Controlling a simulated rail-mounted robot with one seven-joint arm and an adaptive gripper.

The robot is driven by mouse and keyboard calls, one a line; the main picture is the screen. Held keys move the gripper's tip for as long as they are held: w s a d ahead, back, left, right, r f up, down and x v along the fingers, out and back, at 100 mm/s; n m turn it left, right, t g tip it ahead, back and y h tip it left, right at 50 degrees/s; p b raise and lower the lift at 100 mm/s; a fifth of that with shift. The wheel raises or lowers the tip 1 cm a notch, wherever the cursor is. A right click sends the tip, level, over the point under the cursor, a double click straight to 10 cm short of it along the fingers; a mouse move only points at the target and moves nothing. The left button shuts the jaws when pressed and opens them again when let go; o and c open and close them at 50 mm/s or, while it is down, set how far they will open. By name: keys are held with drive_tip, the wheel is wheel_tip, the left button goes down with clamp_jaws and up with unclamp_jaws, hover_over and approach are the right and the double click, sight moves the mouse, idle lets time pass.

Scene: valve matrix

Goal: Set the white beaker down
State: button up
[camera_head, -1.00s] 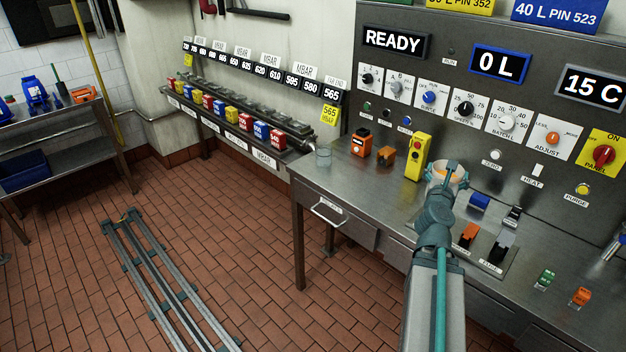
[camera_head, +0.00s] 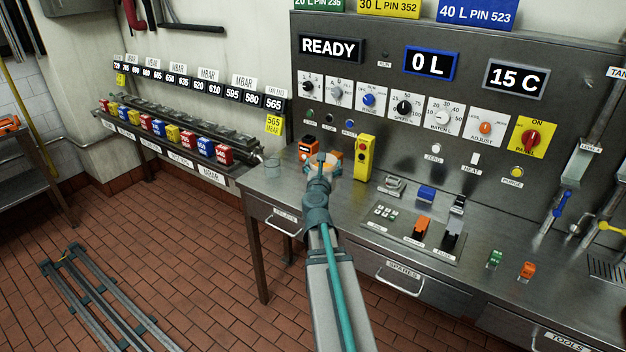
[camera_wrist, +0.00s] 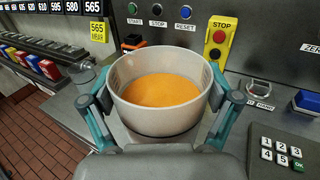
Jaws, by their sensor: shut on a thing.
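The white beaker (camera_wrist: 161,125) is upright between the fingers of my gripper (camera_wrist: 160,112) in the wrist view and holds an orange substance (camera_wrist: 162,90). In the head view the beaker (camera_head: 322,170) is partly hidden behind my gripper (camera_head: 321,166), above the left part of the steel bench (camera_head: 280,188). The fingers are shut on its two sides. Whether its base touches the bench cannot be told.
A clear glass (camera_head: 273,168) stands at the bench's left end. An orange box (camera_head: 308,148) is behind the beaker. A yellow stop-button box (camera_head: 364,158) stands just right of it. A keypad (camera_head: 385,212) is further right. Bare bench lies in front.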

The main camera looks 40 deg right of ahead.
drive_tip(key=shift+w+d+f+b, duration=0.4)
drive_tip(key=shift+w+d+f, duration=0.15)
drive_tip(key=shift+w+f, duration=1)
drive_tip(key=shift+w+d+f+b, duration=0.5)
drive_tip(key=shift+w+f, duration=0.5)
drive_tip(key=shift+f, duration=0.95)
drive_tip(key=shift+w+d+f+b, duration=0.3)
drive_tip(key=shift+w+d+f, duration=0.3)
drive_tip(key=shift+w+f, duration=0.95)
drive_tip(key=shift+s+f, duration=0.25)
drive_tip(key=shift+f, duration=0.1)
drive_tip(key=o, duration=1.3)
